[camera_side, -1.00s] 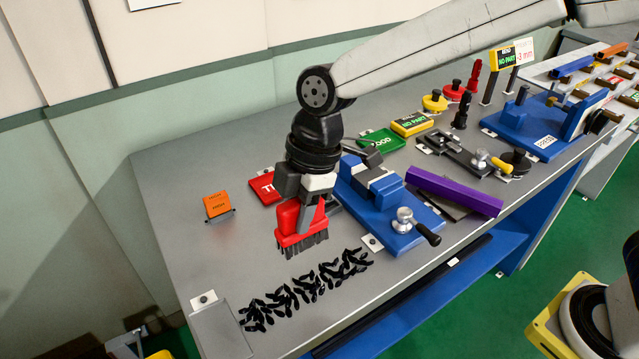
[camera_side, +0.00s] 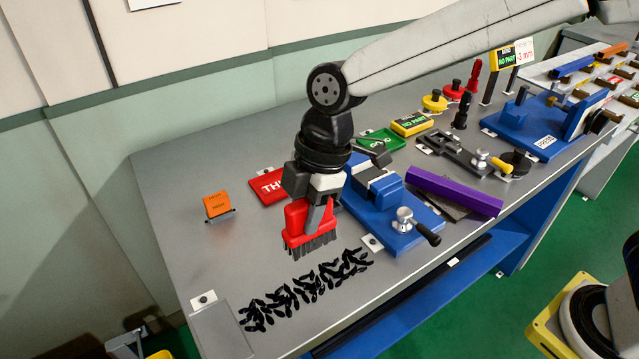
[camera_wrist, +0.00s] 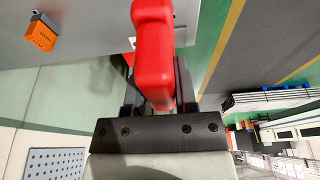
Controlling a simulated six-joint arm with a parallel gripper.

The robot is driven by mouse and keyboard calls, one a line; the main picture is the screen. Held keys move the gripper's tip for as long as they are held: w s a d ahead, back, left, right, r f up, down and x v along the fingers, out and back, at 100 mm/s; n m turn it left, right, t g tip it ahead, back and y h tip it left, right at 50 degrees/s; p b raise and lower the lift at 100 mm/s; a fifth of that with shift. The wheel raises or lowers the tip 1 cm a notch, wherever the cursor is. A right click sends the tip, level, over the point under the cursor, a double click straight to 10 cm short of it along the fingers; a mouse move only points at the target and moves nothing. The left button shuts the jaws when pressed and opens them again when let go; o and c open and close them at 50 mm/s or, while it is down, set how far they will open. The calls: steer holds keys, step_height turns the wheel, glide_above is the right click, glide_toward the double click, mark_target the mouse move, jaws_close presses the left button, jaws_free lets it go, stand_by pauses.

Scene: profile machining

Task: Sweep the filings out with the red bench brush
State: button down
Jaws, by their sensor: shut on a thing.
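My gripper (camera_side: 318,203) is shut on the red bench brush (camera_side: 297,222), which has dark bristles pointing down. In the wrist view the brush's red handle (camera_wrist: 154,50) stands between the gripper's dark fingers. The black filings (camera_side: 300,290) lie in a long strip on the grey bench top, in front of the brush in the side view. The bristles are just behind the strip's middle; I cannot tell whether they touch the bench.
A blue vise (camera_side: 400,235) with a black-handled crank stands right of the brush. A purple bar (camera_side: 455,191) lies beyond it. A red tray (camera_side: 266,187) is behind the gripper, and an orange block (camera_side: 217,204) stands at the left.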

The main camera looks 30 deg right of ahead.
steer(key=d+f, duration=0.5)
steer(key=d, duration=0.7)
steer(key=shift+w, duration=0.25)
steer(key=shift+d+f, duration=0.1)
